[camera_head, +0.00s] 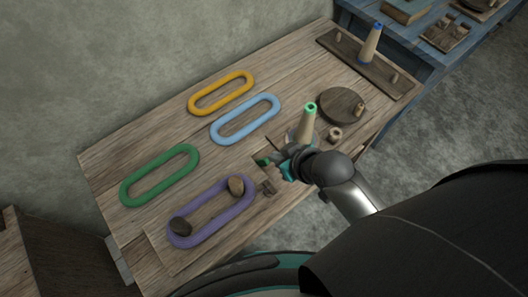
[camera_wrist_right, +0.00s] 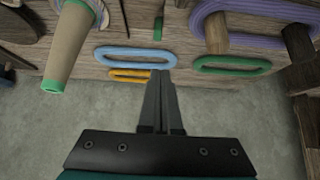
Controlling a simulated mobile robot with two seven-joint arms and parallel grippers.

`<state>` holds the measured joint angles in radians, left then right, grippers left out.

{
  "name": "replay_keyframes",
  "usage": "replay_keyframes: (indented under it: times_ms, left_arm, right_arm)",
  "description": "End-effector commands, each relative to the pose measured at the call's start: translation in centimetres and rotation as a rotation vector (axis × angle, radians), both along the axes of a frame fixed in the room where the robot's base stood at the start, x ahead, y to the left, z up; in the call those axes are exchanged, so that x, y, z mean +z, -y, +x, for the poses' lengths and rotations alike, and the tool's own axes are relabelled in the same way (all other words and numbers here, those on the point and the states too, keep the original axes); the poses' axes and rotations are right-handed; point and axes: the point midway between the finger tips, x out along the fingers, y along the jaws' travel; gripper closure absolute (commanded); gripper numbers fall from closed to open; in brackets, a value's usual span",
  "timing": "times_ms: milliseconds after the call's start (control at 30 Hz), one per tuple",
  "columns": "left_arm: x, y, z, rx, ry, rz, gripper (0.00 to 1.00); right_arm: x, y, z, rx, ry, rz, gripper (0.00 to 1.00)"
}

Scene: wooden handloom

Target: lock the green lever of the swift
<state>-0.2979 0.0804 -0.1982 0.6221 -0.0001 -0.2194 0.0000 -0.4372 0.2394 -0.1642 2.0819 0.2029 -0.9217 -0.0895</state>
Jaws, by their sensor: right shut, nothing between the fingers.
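The green lever (camera_head: 262,160) is a small green piece on the wooden table, just left of my right gripper. It also shows in the right wrist view (camera_wrist_right: 158,28), beyond the fingertips. My right gripper (camera_head: 279,161) is low over the table; its fingers are shut and empty in the right wrist view (camera_wrist_right: 161,74). The fingers appear apart from the lever, though the exact gap is hard to tell. The swift's two dark wooden pegs, one of them here (camera_head: 236,185), stand inside a purple skein (camera_head: 212,212). My left gripper is not in view.
A tan cone with a green top (camera_head: 308,122) stands close behind my right gripper, beside a round wooden disc (camera_head: 342,105). Yellow (camera_head: 221,92), blue (camera_head: 245,119) and green (camera_head: 160,175) skeins lie on the table. A blue-topped cone (camera_head: 371,45) stands at the far end.

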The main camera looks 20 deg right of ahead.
Motion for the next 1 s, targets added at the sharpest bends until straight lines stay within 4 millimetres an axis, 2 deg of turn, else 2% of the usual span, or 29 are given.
replay_keyframes:
  times_ms: [133, 367, 933, 1000]
  left_arm:
    - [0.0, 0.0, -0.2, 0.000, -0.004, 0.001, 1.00]
    - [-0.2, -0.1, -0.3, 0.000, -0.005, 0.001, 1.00]
    - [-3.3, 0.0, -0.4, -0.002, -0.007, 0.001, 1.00]
    - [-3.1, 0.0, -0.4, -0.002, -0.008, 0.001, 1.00]
  right_arm:
    - [0.0, 0.0, 1.7, 0.017, 0.074, 0.022, 1.00]
    - [-0.6, -0.2, 3.0, 0.019, 0.106, 0.036, 1.00]
    - [-7.3, -2.6, 9.3, 0.019, 0.105, 0.034, 1.00]
    - [-7.8, -2.1, 7.9, 0.020, 0.099, 0.033, 1.00]
